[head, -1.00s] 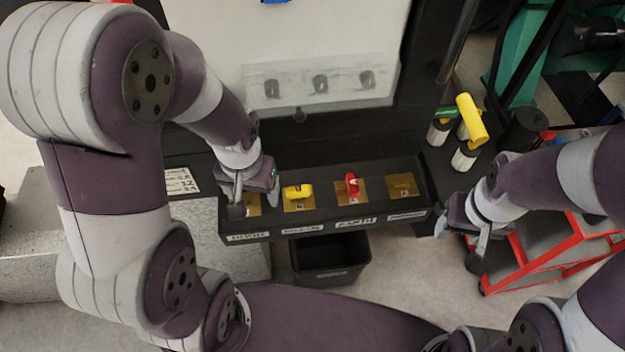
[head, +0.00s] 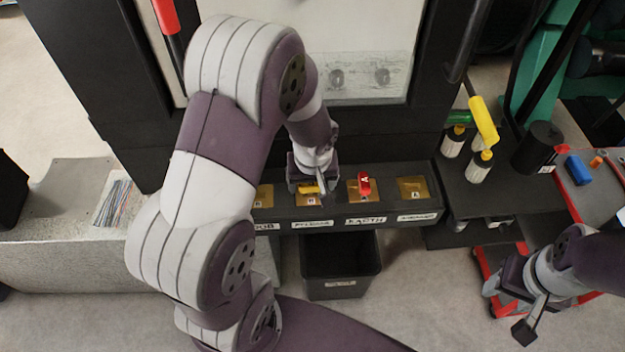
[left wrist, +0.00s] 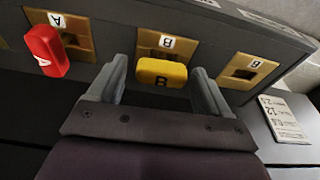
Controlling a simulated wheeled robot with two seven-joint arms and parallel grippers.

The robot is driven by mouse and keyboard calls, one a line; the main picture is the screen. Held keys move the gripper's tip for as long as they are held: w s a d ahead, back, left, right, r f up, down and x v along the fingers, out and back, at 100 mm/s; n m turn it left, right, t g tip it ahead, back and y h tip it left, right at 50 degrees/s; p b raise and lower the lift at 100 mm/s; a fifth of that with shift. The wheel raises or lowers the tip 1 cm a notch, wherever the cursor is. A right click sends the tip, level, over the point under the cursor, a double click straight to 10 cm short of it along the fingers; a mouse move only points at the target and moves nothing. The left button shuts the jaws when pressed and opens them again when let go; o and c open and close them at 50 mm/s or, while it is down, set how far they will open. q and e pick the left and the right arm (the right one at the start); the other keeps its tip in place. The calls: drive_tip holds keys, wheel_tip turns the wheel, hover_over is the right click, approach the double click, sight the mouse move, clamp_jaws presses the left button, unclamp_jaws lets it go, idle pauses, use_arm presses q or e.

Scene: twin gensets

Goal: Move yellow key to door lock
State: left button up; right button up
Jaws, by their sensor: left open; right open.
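In the head view the yellow key (head: 309,188) is partly hidden by my left gripper (head: 318,180). In the left wrist view my left gripper (left wrist: 158,80) is open, one finger on each side of the yellow key, with gaps to it. My right gripper (head: 508,312) is open and empty at the lower right of the head view, over the floor near the red cart. I cannot make out which part is the door lock.
A red key (head: 364,184) stands in the neighbouring plate, and an empty brass plate (head: 414,189) is right of it. A black bin (head: 341,268) is below the shelf. Bottles (head: 478,166) with yellow and green tops stand on the right. A white panel (head: 370,40) rises behind.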

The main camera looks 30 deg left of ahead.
use_arm(q)
drive_tip(key=shift+w+a+f, duration=0.15)
drive_tip(key=shift+w+a, duration=0.05)
drive_tip(key=shift+a, duration=0.1)
drive_tip(key=shift+s+d, duration=0.1)
drive_tip(key=shift+s, duration=0.05)
drive_tip(key=c, duration=1)
drive_tip(key=shift+o, duration=0.2)
drive_tip(key=shift+w+a+p+v, duration=0.1)
drive_tip(key=shift+w+p+v, duration=0.05)
drive_tip(key=shift+p+v, duration=0.65)
drive_tip(key=shift+w+a+p+v, duration=0.1)
drive_tip(key=shift+w+p+v, duration=0.05)
drive_tip(key=shift+p+v, duration=0.65)
drive_tip(key=shift+w+a+p+v, duration=0.15)
drive_tip(key=shift+p+v, duration=0.45)
drive_tip(key=shift+v, duration=0.4)
drive_tip(key=shift+d, duration=0.1)
drive_tip(key=s+a+p, duration=0.5)
drive_tip(key=s+a, duration=0.1)
drive_tip(key=a, duration=0.4)
drive_tip(key=shift+a, duration=0.25)
